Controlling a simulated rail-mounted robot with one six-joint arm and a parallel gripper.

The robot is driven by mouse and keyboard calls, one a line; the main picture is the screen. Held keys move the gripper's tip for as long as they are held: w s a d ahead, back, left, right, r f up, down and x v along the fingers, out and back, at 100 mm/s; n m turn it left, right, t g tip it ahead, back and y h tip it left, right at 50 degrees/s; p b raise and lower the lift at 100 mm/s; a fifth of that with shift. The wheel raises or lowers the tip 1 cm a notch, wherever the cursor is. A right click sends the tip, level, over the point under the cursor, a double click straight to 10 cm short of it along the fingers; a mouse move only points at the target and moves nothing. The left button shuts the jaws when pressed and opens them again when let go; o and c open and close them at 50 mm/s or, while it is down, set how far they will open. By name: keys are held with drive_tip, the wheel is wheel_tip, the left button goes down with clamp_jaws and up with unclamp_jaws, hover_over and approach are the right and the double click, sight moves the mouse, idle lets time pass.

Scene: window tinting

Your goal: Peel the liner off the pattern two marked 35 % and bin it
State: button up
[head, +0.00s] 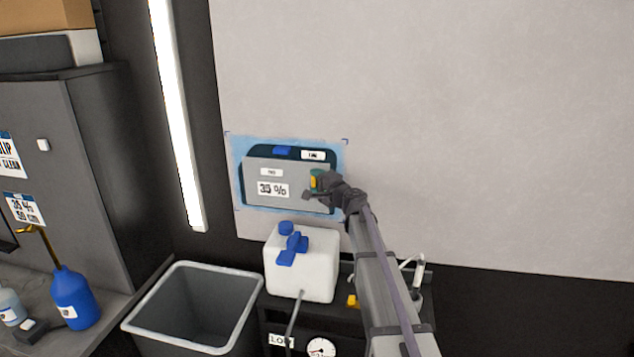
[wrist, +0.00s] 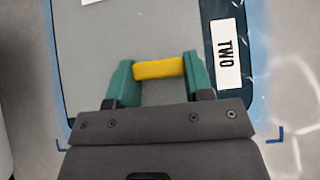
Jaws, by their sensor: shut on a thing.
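In the head view a grey panel marked "35 %" (head: 255,203), with a small, hard-to-read label above, lies against a dark teal sheet (head: 262,151) on a light blue rectangle on the pale wall. A label reading "TWO" (wrist: 228,55) is on the dark border in the wrist view. My gripper (head: 315,182) is at the panel's right side. In the wrist view its green fingers (wrist: 159,76) are shut on a yellow tab (wrist: 159,68) in front of the grey surface. Whether the panel's edge has lifted, I cannot tell. An open grey bin (head: 235,345) stands below left.
A white jug with a blue cap (head: 292,280) stands below the panel, right of the bin. A blue bottle (head: 73,298) is on the left bench. A lit vertical tube (head: 178,115) is left of the wall. The upper pale wall is clear.

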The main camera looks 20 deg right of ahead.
drive_tip(key=shift+s+a, duration=0.4)
drive_tip(key=shift+s, duration=0.35)
drive_tip(key=shift+s+a, duration=0.4)
drive_tip(key=shift+s, duration=0.3)
drive_tip(key=shift+s+a, duration=0.4)
drive_tip(key=shift+s, duration=0.35)
